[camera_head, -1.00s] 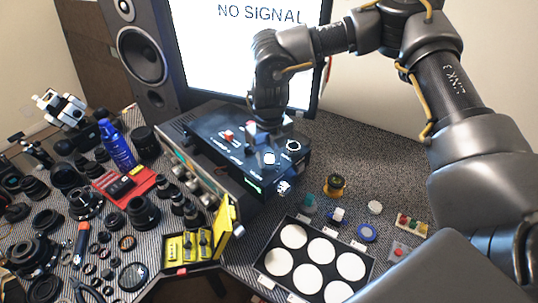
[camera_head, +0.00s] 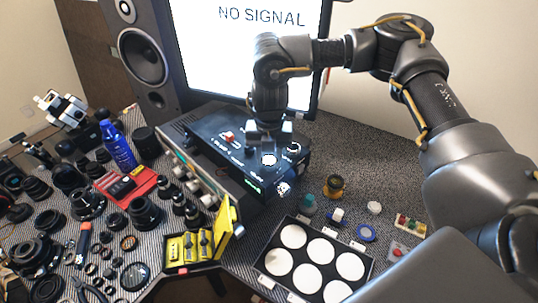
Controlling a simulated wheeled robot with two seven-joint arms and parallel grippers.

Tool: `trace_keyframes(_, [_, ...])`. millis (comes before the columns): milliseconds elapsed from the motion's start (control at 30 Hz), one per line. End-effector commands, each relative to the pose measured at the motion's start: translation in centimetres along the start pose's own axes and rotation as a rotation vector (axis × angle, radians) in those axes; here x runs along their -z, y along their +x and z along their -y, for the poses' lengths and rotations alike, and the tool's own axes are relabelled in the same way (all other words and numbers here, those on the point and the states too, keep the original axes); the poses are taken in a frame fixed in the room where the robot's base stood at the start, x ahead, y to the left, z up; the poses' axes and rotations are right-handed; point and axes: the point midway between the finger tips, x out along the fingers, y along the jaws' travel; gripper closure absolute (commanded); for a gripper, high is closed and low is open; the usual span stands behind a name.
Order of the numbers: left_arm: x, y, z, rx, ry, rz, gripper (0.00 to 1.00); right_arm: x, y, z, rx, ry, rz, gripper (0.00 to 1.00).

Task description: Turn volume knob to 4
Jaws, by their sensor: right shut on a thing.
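A black control box (camera_head: 225,160) with white printed markings stands on the table in front of the monitor. Its top has a red switch (camera_head: 228,137), a round white-lit spot (camera_head: 269,160) and a dial with a ring of marks (camera_head: 294,148). My right gripper (camera_head: 268,138) points down at the box top and is shut on a small knob there. The fingers mostly hide that knob, and its setting cannot be read.
A tray with white discs (camera_head: 293,236) lies at the front right, with small parts beside it. A yellow case (camera_head: 190,246), a blue bottle (camera_head: 117,146) and many lenses crowd the left. The monitor (camera_head: 250,60) and a speaker (camera_head: 142,57) stand behind.

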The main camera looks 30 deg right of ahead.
Motion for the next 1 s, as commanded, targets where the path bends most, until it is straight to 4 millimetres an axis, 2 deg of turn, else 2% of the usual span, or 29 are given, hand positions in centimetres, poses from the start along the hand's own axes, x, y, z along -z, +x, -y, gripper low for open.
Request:
trace_keyframes(567, [0.5, -4.8, 0.1, 0.000, 0.000, -0.001, 1.00, -0.1, -0.6, -0.1, 0.000, 0.547, 0.001, 0.89])
trace_keyframes(1000, [0.9, -9.4, 0.1, 0.000, 0.001, -0.001, 1.00, -0.1, -0.7, -0.1, 0.000, 0.966, 0.002, 0.89])
